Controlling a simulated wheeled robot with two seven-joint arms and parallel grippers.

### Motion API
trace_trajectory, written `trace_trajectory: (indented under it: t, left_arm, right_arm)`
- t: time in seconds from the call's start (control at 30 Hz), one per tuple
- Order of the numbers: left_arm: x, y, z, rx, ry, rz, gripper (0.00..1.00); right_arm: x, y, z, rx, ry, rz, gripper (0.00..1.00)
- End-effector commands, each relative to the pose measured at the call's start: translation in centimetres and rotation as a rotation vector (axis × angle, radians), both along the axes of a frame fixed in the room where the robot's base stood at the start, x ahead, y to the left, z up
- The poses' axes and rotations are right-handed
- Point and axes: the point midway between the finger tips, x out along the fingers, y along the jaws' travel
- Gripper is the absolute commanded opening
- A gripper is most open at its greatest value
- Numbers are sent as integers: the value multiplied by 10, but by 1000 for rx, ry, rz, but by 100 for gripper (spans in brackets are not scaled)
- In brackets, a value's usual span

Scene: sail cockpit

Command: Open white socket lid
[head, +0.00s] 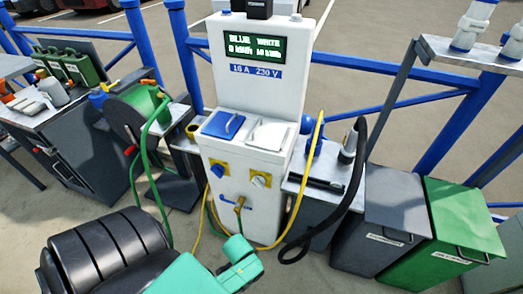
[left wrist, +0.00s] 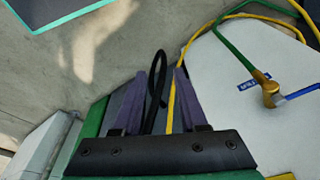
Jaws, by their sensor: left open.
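The white service pedestal (head: 240,75) stands at the centre of the head view. The white socket lid (head: 268,135) lies flat and shut on its right-hand ledge, with a pale handle on top. The blue socket lid (head: 222,125) lies shut beside it, on the left. In the left wrist view my left gripper (left wrist: 167,78) is open, with two purple fingers and nothing gripped between them; a black hose (left wrist: 156,85) shows behind the gap. The white lid does not show in that view. My right gripper is not in view.
A brass tap (head: 239,203) sticks out of the pedestal front, with rotary switches above it. A yellow hose (head: 313,150) loops down the right side. A green hose reel (head: 140,105) stands left. Grey (head: 375,220) and green bins (head: 455,225) stand right. Blue railings run behind.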

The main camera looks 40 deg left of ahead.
Motion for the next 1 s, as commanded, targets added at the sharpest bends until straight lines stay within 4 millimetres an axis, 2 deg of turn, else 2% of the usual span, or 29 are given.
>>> trace_trajectory:
  t: [0.03,0.17,0.33,0.43,0.5,0.6,0.7,0.8,0.9,1.0]
  left_arm:
    - [8,-1,2,-1,-14,2,42]
    - [28,-1,32,-2,-56,14,42]
    - [60,12,85,9,-188,62,42]
    - [96,42,135,38,-405,146,42]
    - [121,70,173,71,-593,209,42]
    - [146,104,219,123,-832,269,42]
    - [160,133,261,174,-1046,300,42]
    - [164,153,294,220,-1220,305,42]
    - [164,163,314,247,-1326,296,42]
    - [169,166,320,253,-1355,290,42]
  right_arm:
    - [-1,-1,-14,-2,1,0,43]
    - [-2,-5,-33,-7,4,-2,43]
    - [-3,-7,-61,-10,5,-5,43]
    - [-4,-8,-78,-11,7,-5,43]
    - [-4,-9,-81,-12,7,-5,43]
    - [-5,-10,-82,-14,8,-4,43]
    - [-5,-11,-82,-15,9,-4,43]
    - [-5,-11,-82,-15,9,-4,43]
    - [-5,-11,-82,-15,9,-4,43]
    - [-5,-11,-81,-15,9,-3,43]
